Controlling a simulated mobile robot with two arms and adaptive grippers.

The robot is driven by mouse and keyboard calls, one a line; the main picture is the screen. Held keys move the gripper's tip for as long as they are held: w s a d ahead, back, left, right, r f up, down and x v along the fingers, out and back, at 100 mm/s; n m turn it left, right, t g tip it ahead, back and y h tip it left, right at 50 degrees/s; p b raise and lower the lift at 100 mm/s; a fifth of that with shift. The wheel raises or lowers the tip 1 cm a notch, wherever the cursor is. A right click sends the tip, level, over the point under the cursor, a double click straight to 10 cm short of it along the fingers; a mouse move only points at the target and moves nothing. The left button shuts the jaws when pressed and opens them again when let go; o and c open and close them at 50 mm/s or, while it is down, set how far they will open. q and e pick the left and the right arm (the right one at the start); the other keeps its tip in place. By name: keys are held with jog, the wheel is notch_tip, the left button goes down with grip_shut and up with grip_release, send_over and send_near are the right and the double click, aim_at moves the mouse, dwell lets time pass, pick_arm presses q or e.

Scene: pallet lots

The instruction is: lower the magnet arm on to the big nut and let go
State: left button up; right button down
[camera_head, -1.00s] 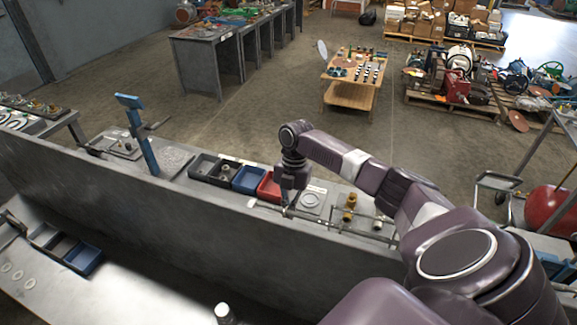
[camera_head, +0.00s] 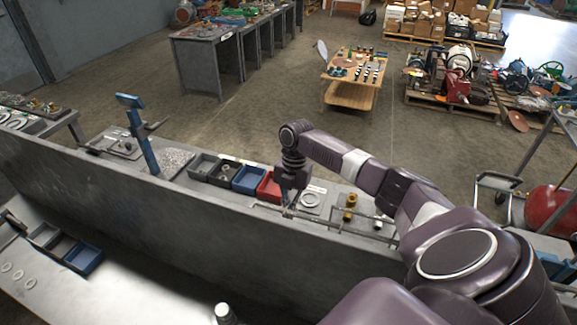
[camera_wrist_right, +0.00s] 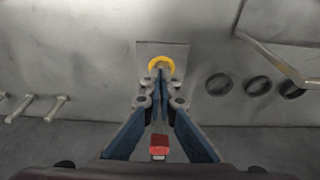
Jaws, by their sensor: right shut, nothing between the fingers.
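My right gripper (camera_head: 288,212) points down over the long grey bench in the head view, in front of the red bin. In the right wrist view its fingers (camera_wrist_right: 160,76) are together with nothing between them. Their tips overlap a yellow ring (camera_wrist_right: 160,62) on a grey square plate (camera_wrist_right: 178,48); I cannot tell whether they touch. A thin metal rod (camera_head: 345,229) runs along the bench beside the gripper; I cannot tell whether it is the magnet arm. I cannot pick out the big nut for certain. My left gripper is not in view.
A grey bin (camera_head: 203,165), a blue bin (camera_head: 247,179) and a red bin (camera_head: 266,188) stand in a row. A pale ring on a plate (camera_head: 311,200) and brass fittings (camera_head: 350,203) lie to the right. A blue post (camera_head: 140,130) stands at the left.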

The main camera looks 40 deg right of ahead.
dwell(0.5)
jog(key=shift+w+d+b, duration=0.4)
jog(key=shift+d+b, duration=0.25)
jog(key=shift+d, duration=0.1)
jog(key=v, duration=1.2)
